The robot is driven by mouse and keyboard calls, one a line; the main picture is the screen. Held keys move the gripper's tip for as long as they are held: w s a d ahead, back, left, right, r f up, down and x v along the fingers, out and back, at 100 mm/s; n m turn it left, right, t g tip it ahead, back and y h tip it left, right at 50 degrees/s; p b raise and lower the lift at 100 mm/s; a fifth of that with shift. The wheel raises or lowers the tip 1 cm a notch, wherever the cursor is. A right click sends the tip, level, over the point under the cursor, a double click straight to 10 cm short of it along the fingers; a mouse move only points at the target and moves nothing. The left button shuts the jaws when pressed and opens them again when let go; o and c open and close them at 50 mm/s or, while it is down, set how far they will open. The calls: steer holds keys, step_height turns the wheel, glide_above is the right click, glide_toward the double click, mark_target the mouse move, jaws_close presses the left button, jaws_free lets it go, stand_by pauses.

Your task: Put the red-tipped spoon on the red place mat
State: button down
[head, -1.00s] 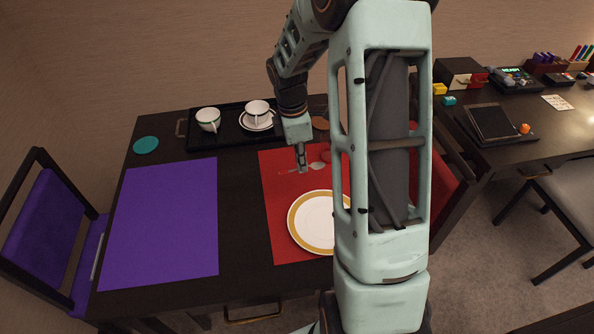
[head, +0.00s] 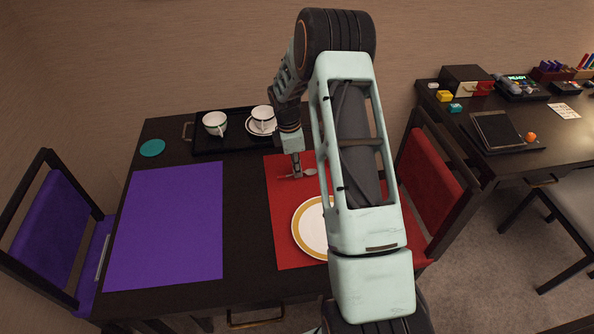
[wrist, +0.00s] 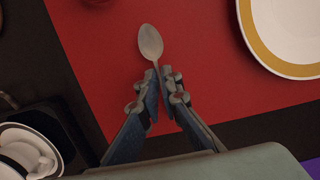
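The spoon (wrist: 150,42) shows a grey metal bowl in the wrist view, with its handle running back between my fingertips. In the head view the spoon (head: 310,172) is at the far part of the red place mat (head: 284,225). My gripper (wrist: 158,76) is closed to a narrow gap around the handle, with the fingertips at the neck side. In the head view my gripper (head: 297,174) points down over the mat. Whether the spoon touches the mat is hard to tell. Its red tip is not clearly visible.
A white plate with a gold rim (head: 308,228) lies on the mat, partly behind my arm. A black tray (head: 205,146) with two white cups is behind. The purple mat (head: 168,225) is clear. A teal coaster (head: 152,148) lies at the far left.

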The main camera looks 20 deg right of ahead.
mark_target(292, 174)
steer(key=shift+f, duration=0.45)
steer(key=shift+f, duration=0.2)
steer(key=c, duration=2.2)
jaws_free()
steer(key=shift+o, duration=0.2)
steer(key=shift+r, duration=0.15)
step_height(292, 174, up, 12)
steer(key=a, duration=0.1)
steer(key=shift+w+a, duration=0.15)
steer(key=shift+a, duration=0.05)
